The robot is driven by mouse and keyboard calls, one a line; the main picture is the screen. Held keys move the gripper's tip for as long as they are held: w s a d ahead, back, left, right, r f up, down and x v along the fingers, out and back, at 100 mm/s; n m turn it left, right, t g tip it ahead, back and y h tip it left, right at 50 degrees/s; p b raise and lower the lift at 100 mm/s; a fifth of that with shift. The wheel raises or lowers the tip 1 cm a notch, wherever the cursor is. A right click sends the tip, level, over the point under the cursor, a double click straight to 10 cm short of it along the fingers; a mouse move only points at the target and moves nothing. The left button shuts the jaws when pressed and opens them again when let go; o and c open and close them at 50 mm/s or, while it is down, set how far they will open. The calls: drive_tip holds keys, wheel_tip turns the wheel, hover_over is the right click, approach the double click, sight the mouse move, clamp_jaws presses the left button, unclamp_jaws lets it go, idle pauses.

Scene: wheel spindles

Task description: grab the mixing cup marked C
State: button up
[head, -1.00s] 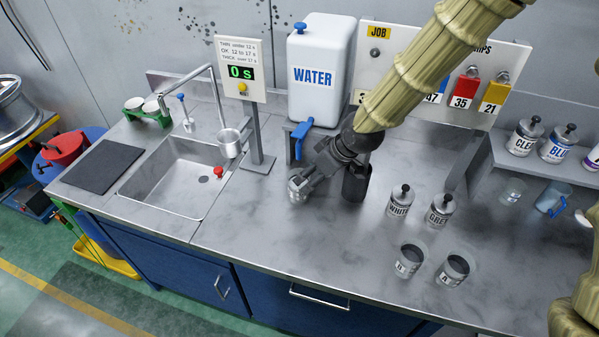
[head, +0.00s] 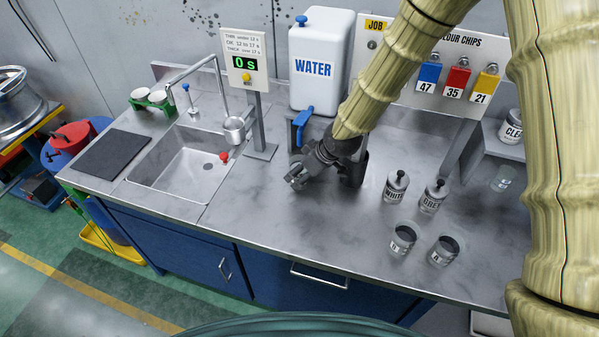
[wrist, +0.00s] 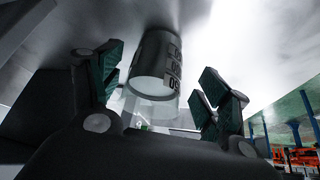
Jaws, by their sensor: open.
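In the wrist view a grey cup (wrist: 157,62) with a pale round end and number marks on its side stands beyond and between my fingers. No letter C is readable on it. My gripper (wrist: 160,88) is open, one finger on each side of the cup's line, with no visible grip on it.
The water tank (head: 318,62) with a blue tap and the timer post (head: 258,125) are behind. The counter's front middle (head: 270,225) is clear.

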sight(300, 175)
drive_tip(key=x, duration=0.1)
drive_tip(key=p+x, duration=0.1)
drive_tip(key=x, duration=0.1)
drive_tip(key=shift+w+d+f, duration=0.1)
drive_tip(key=shift+w, duration=0.2)
drive_tip(key=shift+f, duration=0.15)
drive_tip(key=shift+s, duration=0.1)
drive_tip(key=shift+f, duration=0.15)
drive_tip(key=c, duration=1.1)
